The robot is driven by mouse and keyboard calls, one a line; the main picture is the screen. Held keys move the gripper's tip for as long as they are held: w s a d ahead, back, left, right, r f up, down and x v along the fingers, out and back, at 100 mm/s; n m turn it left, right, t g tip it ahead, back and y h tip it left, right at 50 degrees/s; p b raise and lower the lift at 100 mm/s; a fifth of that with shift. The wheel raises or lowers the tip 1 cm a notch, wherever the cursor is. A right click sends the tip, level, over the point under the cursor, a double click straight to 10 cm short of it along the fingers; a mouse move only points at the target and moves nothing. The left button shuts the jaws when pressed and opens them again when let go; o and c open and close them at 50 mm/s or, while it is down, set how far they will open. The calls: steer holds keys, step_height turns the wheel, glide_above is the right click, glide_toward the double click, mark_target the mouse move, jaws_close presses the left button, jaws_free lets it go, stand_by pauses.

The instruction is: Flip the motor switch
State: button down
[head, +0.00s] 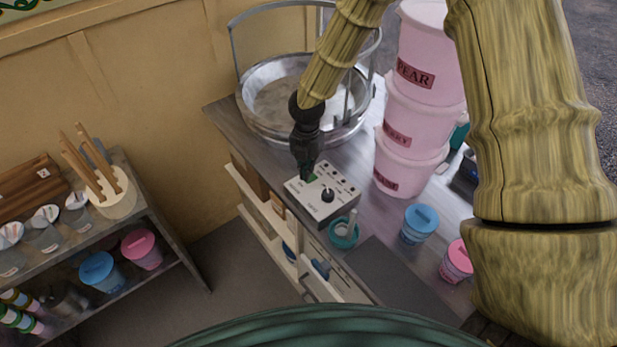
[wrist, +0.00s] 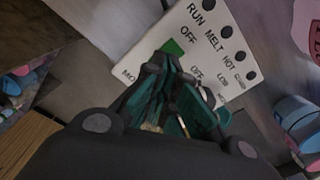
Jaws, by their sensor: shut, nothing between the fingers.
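The white control box (head: 325,202) stands on the counter beside the round metal bowl. It has a dark round knob (head: 327,195) and small dark dots along its far edge. In the wrist view the panel (wrist: 203,47) shows the labels RUN, OFF, MELT, HOT and LOW, and a partly cut-off label starting "MO". A green patch, apparently the motor switch (wrist: 174,47), lies near RUN and OFF, just beyond my fingers. My gripper (head: 308,174) points down at the box's left part, shut and empty. Its teal fingers also show in the wrist view (wrist: 172,75); contact with the switch cannot be told.
The metal bowl (head: 262,128) with its guard frame stands behind. Stacked pink tubs (head: 410,125) rise to the right. A teal cup (head: 344,234) stands close in front of the box. Blue (head: 420,222) and pink (head: 456,262) tubs stand further right.

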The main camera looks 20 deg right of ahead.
steer(key=shift+f+b, duration=0.45)
steer(key=shift+f, duration=0.75)
stand_by(1.0)
steer(key=shift+r, duration=0.2)
steer(key=shift+r+p, duration=3.05)
steer(key=shift+r, duration=0.3)
